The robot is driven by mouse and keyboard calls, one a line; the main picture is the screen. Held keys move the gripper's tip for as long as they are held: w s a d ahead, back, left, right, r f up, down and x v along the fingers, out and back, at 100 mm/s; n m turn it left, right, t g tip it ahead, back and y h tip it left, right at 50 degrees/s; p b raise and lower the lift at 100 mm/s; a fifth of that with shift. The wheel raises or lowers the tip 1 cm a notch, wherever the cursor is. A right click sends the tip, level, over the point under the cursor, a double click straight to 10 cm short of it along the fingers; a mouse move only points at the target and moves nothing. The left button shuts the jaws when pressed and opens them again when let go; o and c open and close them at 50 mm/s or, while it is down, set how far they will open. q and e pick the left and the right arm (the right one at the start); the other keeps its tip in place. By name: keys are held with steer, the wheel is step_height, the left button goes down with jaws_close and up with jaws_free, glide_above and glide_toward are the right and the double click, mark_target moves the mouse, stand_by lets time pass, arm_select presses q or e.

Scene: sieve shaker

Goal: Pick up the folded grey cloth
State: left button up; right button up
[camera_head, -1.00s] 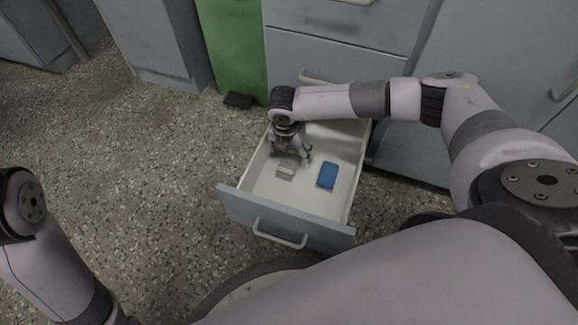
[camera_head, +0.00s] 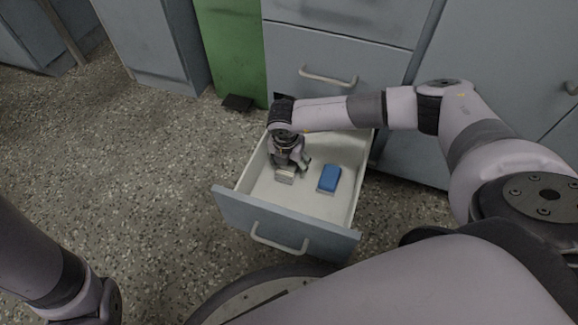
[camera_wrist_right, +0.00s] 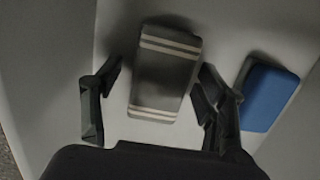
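The folded grey cloth (camera_head: 285,177) lies on the floor of the open drawer (camera_head: 309,201). In the right wrist view the cloth (camera_wrist_right: 164,80) shows pale stripes near both ends. My right gripper (camera_head: 291,173) points down into the drawer over the cloth. In the right wrist view my right gripper (camera_wrist_right: 158,85) is open, with one finger on each side of the cloth and gaps between fingers and cloth. In the head view it partly hides the cloth. My left arm shows at the lower left, but its fingers are out of view.
A blue sponge-like block (camera_head: 329,178) lies in the drawer to the right of the cloth, also in the right wrist view (camera_wrist_right: 266,94). The drawer walls surround both. A green bin (camera_head: 233,50) stands behind, left of the grey cabinets.

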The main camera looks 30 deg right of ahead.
steer(key=c, duration=1.1)
